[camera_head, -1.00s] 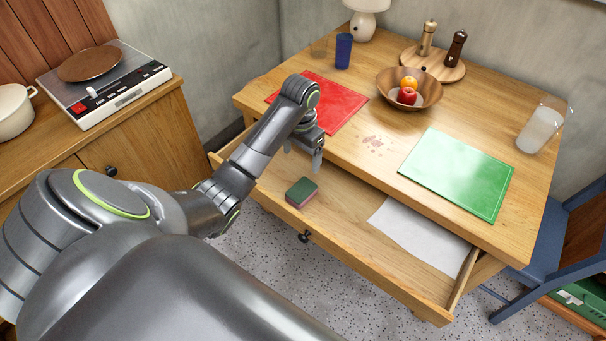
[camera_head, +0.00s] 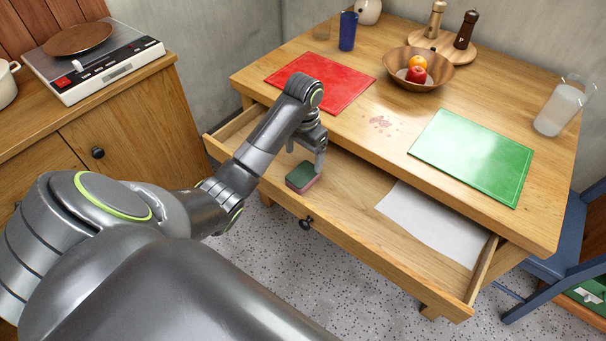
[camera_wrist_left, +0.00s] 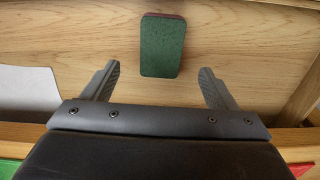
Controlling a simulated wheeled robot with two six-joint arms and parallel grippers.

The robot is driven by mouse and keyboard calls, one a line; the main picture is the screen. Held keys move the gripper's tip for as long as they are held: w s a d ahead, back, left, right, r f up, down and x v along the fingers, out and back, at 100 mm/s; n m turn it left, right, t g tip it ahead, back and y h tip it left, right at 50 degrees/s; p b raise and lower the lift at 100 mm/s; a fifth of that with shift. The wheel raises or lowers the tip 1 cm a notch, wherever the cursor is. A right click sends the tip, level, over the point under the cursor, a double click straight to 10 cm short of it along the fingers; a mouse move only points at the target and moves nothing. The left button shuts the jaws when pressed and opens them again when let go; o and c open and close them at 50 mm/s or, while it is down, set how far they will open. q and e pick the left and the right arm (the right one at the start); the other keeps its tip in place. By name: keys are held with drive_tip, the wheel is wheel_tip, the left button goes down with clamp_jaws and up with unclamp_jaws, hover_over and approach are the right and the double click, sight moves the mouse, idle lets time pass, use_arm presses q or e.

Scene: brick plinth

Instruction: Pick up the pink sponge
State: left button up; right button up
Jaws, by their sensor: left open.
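The pink sponge (camera_head: 301,178) has a dark green top and pink sides. It lies flat in the open drawer (camera_head: 345,186) of the wooden table, towards the drawer's left part. My left gripper (camera_head: 309,166) hangs over the drawer, just beside and above the sponge in the head view. In the left wrist view the sponge (camera_wrist_left: 162,46) shows its green face, with a thin pink strip at its far edge. The open left gripper (camera_wrist_left: 160,84) has its two fingers spread, with nothing between them. The sponge lies ahead of the fingertips. My right gripper is not in view.
A white sheet of paper (camera_head: 432,222) lies in the drawer's right part. On the tabletop are a red mat (camera_head: 320,82), a green mat (camera_head: 472,155), a fruit bowl (camera_head: 447,75) and a reddish stain (camera_head: 380,122). A blue chair (camera_head: 560,260) stands at the right.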

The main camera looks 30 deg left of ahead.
sight(303, 173)
use_arm(q)
wheel_tip(303, 173, down, 3)
drive_tip(key=shift+r+b, duration=0.1)
drive_tip(key=shift+b, duration=0.55)
drive_tip(key=shift+a+f+b, duration=0.1)
drive_tip(key=shift+f+b, duration=0.4)
drive_tip(key=shift+f, duration=2.2)
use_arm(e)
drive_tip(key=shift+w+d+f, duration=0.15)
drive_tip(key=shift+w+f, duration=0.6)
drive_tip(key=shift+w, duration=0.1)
use_arm(q)
drive_tip(key=c, duration=1)
drive_tip(key=shift+c, duration=0.2)
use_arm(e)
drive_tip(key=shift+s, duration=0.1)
use_arm(q)
drive_tip(key=shift+r, duration=0.1)
